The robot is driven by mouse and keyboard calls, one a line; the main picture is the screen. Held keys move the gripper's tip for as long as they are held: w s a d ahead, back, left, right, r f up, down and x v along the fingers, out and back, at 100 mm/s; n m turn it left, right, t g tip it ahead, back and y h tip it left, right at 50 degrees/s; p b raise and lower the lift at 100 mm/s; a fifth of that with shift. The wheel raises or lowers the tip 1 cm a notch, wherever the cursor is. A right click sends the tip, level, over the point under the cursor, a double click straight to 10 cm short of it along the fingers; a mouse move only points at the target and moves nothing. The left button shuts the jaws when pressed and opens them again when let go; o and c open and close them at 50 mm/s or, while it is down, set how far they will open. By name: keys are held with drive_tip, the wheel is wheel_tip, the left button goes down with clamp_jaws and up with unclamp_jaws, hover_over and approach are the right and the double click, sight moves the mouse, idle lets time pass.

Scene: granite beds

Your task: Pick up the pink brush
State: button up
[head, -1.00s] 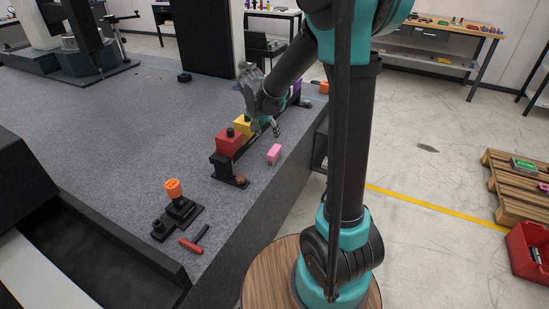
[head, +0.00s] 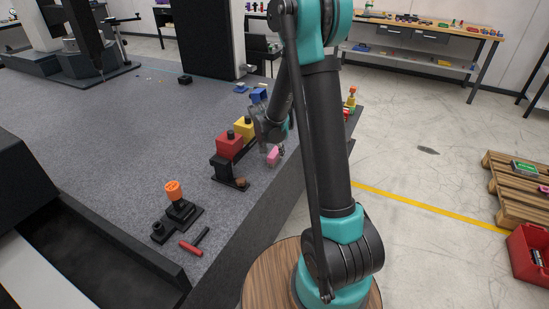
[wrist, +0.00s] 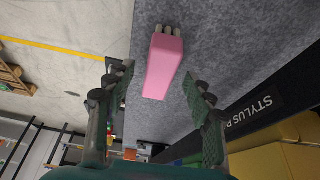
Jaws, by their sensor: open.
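The pink brush (head: 273,157) is a small pink block lying on the grey granite bed, close to its right edge. In the wrist view the pink brush (wrist: 163,66) shows pale tips at its far end and is ahead of the fingers, around the middle. My gripper (wrist: 158,105) is open, with one finger on each side of the picture and nothing between the tips but the brush beyond them. In the head view my gripper (head: 278,150) is right at the brush and partly overlaps it. I cannot tell whether they touch.
A rack with red (head: 229,143) and yellow (head: 243,127) blocks stands just left of the brush. An orange-topped tool (head: 174,191) and a red-handled hammer (head: 194,241) lie nearer. The granite bed (head: 115,130) is mostly bare leftward; its edge drops off to the right.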

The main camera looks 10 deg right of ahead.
sight(274, 152)
drive_tip(key=shift+x, duration=1.65)
drive_tip(key=shift+c, duration=0.2)
clamp_jaws()
